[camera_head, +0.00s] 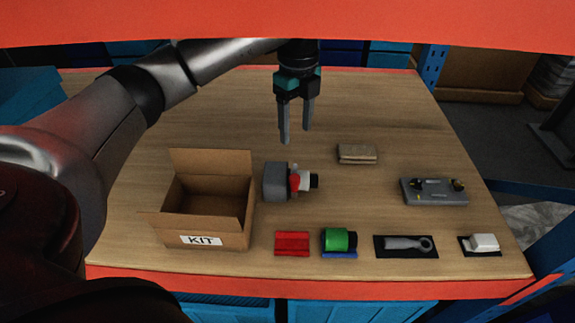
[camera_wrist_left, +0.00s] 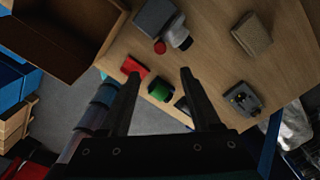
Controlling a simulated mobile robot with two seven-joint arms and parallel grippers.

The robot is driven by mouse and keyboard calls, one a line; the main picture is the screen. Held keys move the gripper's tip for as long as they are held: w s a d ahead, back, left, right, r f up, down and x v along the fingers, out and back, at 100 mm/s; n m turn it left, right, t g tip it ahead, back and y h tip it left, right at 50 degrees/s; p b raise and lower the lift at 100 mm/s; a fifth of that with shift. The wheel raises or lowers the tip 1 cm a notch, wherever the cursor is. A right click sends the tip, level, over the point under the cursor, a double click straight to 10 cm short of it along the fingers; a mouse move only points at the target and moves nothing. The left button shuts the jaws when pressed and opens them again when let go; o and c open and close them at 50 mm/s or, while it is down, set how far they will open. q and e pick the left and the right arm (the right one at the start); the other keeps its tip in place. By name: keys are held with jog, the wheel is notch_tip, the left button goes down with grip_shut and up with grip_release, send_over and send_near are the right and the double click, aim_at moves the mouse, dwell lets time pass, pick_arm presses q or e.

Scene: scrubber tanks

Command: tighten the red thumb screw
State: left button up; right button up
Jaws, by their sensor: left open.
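The red thumb screw (camera_head: 295,180) sits on the front-right side of a grey block (camera_head: 276,182) on the wooden table, beside a white and black cylindrical part (camera_head: 308,181). In the left wrist view the red screw (camera_wrist_left: 159,47) shows as a small red disc near the top, next to the grey block (camera_wrist_left: 155,18). My left gripper (camera_head: 296,138) is open and empty, pointing down above the table behind the block. Its two fingers also show in the left wrist view (camera_wrist_left: 158,95), with nothing between them. My right gripper is not in view.
An open cardboard KIT box (camera_head: 202,240) stands left of the block. A tan sponge-like block (camera_head: 357,153) and grey fixture (camera_head: 435,191) are to the right.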

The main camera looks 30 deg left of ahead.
aim_at(295, 178)
pick_arm(q)
notch_tip(295, 178, down, 13)
jog(key=shift+p, duration=0.6)
jog(key=shift+f, duration=0.55)
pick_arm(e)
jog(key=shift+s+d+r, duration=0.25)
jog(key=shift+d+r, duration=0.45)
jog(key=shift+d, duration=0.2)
pick_arm(q)
jog(key=shift+c, duration=0.5)
grip_shut()
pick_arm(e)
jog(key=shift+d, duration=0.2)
